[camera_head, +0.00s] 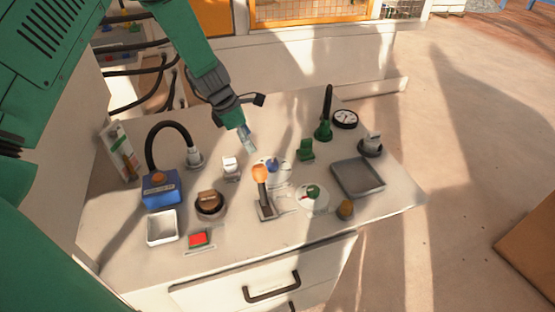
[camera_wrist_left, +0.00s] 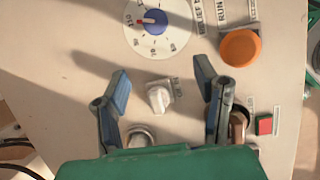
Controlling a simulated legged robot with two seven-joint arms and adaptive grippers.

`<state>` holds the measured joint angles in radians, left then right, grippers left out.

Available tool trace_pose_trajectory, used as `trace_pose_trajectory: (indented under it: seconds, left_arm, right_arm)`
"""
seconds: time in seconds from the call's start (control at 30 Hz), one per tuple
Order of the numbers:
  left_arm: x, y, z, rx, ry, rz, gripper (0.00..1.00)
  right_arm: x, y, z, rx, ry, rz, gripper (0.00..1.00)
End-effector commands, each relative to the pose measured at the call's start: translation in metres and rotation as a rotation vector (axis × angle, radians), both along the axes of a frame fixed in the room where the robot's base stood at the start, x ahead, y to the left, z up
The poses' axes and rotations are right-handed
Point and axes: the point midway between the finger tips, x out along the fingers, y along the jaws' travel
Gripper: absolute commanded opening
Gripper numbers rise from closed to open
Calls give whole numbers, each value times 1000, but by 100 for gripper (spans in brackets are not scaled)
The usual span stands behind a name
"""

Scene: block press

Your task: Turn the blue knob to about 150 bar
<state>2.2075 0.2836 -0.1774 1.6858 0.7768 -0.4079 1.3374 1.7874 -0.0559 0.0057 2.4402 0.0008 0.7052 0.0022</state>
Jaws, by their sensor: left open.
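The blue knob (camera_head: 273,165) sits at the centre of a round white dial on the bench top. In the left wrist view the blue knob (camera_wrist_left: 153,22) is near the top edge, and a small red mark on it points left towards the printed numbers. The exact reading is too small to tell. My left gripper (camera_head: 248,146) hangs above the bench, up and left of the blue knob. My right gripper is not in view.
A white switch (camera_head: 230,165) stands left of the dial. An orange-topped lever (camera_head: 260,178) rises just in front of it. A green-knobbed dial (camera_head: 313,193), green block (camera_head: 306,149) and grey tray (camera_head: 357,177) lie to the right. A blue box (camera_head: 161,188) with a black hose stands left.

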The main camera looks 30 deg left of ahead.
Motion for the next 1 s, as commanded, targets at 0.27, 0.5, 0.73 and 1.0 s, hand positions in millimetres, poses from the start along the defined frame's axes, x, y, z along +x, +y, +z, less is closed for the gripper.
trace_pose_trajectory:
  seconds: [0.27, 0.5, 0.73, 1.0]
  left_arm:
    - [17, -5, -15, -45, -10, 54, 56]
    - [32, -13, -67, -48, -6, 53, 56]
    - [44, -27, -103, -43, -10, 51, 56]
    - [50, -36, -120, -40, -10, 51, 56]
  right_arm:
    - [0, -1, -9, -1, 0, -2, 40]
    - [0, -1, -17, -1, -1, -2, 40]
    - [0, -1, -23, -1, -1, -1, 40]
    - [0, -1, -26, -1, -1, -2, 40]
